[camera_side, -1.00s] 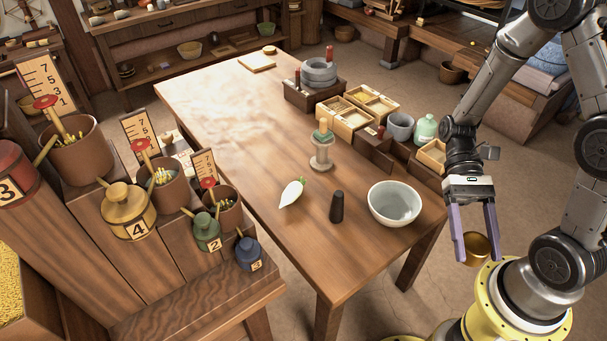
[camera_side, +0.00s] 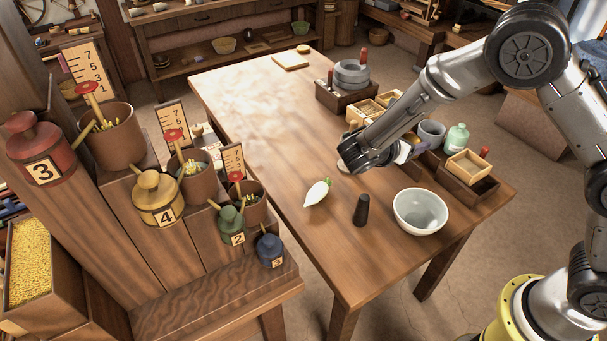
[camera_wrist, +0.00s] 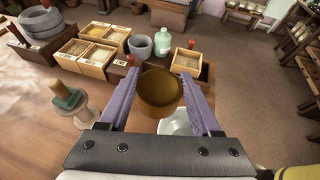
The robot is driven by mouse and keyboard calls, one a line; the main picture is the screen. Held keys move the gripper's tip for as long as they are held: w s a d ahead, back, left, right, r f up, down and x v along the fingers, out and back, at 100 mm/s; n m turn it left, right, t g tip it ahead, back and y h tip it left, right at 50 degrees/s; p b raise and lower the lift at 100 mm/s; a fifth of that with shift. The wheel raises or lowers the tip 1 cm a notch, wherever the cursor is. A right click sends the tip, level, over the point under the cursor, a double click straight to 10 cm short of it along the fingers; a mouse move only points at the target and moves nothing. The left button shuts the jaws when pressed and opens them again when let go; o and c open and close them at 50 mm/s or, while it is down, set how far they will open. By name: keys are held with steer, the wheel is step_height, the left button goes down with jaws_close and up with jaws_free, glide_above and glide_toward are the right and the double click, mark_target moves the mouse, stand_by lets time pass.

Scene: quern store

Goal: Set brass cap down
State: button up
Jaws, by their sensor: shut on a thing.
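In the wrist view my gripper (camera_wrist: 158,80) is shut on the brass cap (camera_wrist: 160,95), a short round brownish-gold piece held between two purple fingers. In the side view my wrist hides most of the gripper, and the cap can hardly be made out. The hand is above the wooden table (camera_side: 262,130), near the middle. I cannot tell the cap's height above the table. A wooden spool-shaped stand with a green top (camera_wrist: 65,97) is left of my fingers in the wrist view; my arm mostly hides it in the side view.
A white bowl (camera_side: 420,212), a dark pestle-like piece (camera_side: 361,211) and a white radish-like vegetable (camera_side: 316,193) stand or lie near the front. Trays (camera_wrist: 92,58), a grey pot (camera_wrist: 141,47) and a green bottle (camera_wrist: 163,42) line the right side. The table's left part is clear.

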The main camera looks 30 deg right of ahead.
steer(key=w+a+r+n+t+y, duration=0.2)
steer(key=w+a+n+t, duration=0.2)
steer(key=w+a, duration=0.15)
steer(key=n+t+y, duration=0.3)
steer(key=n+t, duration=0.1)
glide_above(293, 174)
steer(key=s, duration=0.1)
step_height(293, 174, down, 17)
steer(key=shift+s+r, duration=0.1)
steer(key=shift+s, duration=0.05)
steer(key=shift+w+a+f, duration=0.1)
steer(key=shift+w+f, duration=0.6)
steer(key=shift+f, duration=1.6)
steer(key=shift+f, duration=0.1)
